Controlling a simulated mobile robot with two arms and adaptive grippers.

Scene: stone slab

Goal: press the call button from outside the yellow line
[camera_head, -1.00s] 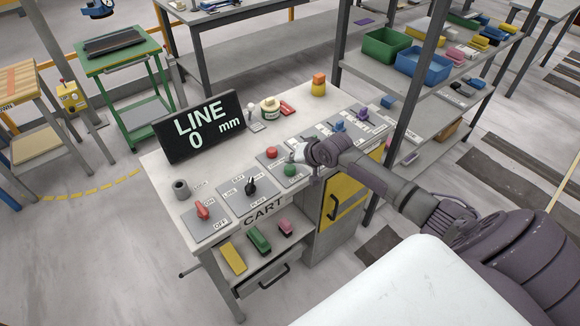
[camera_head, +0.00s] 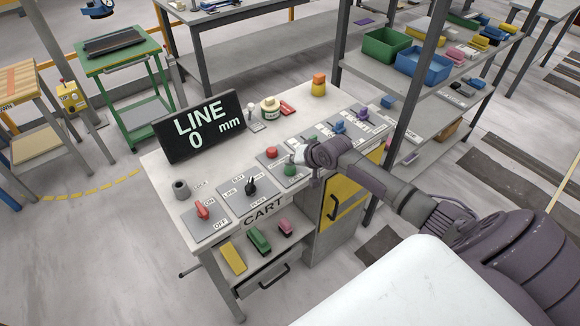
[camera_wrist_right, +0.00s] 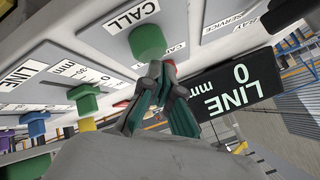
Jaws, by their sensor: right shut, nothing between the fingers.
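The green call button (camera_head: 291,170) sits on a grey plate on the front part of the workbench top. In the right wrist view the green button (camera_wrist_right: 147,42) is beside a label reading CALL. My right gripper (camera_head: 298,154) is over the bench, right by the button. In the wrist view its fingers (camera_wrist_right: 160,72) are shut and empty, with the tips close to the button; I cannot tell whether they touch it. A dashed yellow line (camera_head: 92,191) runs on the floor left of the bench. My left gripper is not in view.
A red button (camera_head: 272,152), a black selector knob (camera_head: 250,187) and a red switch (camera_head: 202,210) are on nearby plates. A black display (camera_head: 198,127) reads LINE 0 mm. Blue knobs (camera_head: 339,125) lie beyond my gripper. A shelf post (camera_head: 410,95) stands to the right.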

